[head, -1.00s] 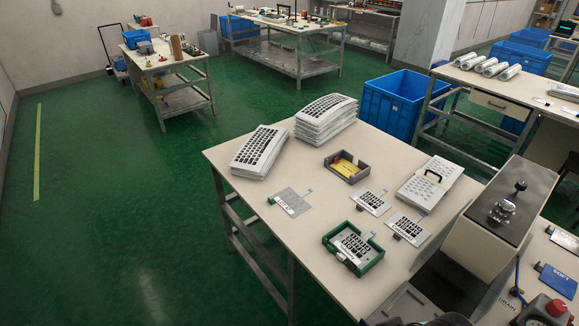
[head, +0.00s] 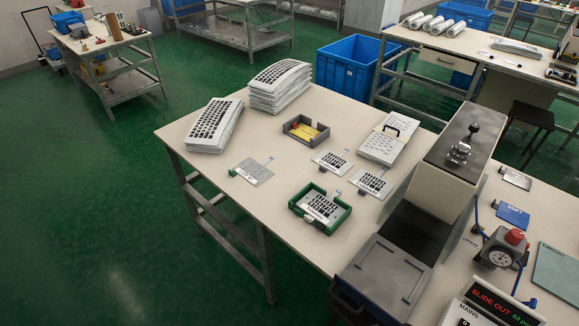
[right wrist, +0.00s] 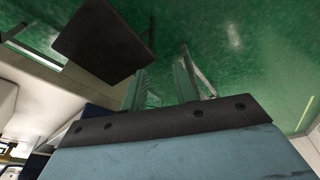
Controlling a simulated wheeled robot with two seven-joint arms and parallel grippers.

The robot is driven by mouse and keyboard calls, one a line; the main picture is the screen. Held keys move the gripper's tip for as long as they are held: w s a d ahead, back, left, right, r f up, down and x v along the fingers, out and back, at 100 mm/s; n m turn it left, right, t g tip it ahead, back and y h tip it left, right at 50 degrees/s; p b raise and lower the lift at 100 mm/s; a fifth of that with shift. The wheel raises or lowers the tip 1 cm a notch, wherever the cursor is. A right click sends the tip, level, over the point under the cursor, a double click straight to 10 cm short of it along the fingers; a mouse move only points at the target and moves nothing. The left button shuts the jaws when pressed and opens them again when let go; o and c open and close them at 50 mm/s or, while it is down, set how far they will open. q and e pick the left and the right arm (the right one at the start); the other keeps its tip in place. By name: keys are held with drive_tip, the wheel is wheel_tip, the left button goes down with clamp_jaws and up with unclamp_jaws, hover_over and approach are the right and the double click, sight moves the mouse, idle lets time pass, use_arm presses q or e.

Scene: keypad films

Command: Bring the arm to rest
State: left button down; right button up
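My right gripper (right wrist: 163,85) shows in the right wrist view. Its two fingers stand apart with only green floor between them, so it is open and empty. Neither gripper shows in the head view, and my left gripper is in no view. On the near table (head: 290,215) a green-framed holder (head: 321,209) carries a keypad film. Two more keypad films (head: 332,161) (head: 371,183) and a grey plate (head: 251,172) lie nearby. A grey tray (head: 306,130) holds yellow pieces. No gripper touches any of these.
Two stacks of printed sheets (head: 215,125) (head: 279,86) stand at the table's back left. A press-like machine (head: 450,160), a gauge with a red knob (head: 500,248) and a lit display (head: 497,300) stand at the right. A blue bin (head: 345,62) is behind.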

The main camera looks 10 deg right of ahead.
drive_tip(key=s+f+g+b, duration=0.1)
drive_tip(key=s+f+b, duration=0.15)
drive_tip(key=f, duration=0.65)
drive_tip(key=s+f+b, duration=0.1)
drive_tip(key=s+f, duration=0.3)
drive_tip(key=f, duration=0.5)
drive_tip(key=s+d+f+b, duration=0.3)
drive_tip(key=s+f+b, duration=0.1)
drive_tip(key=s+f, duration=0.8)
drive_tip(key=shift+g, duration=0.4)
drive_tip(key=shift+s+d+f, duration=0.1)
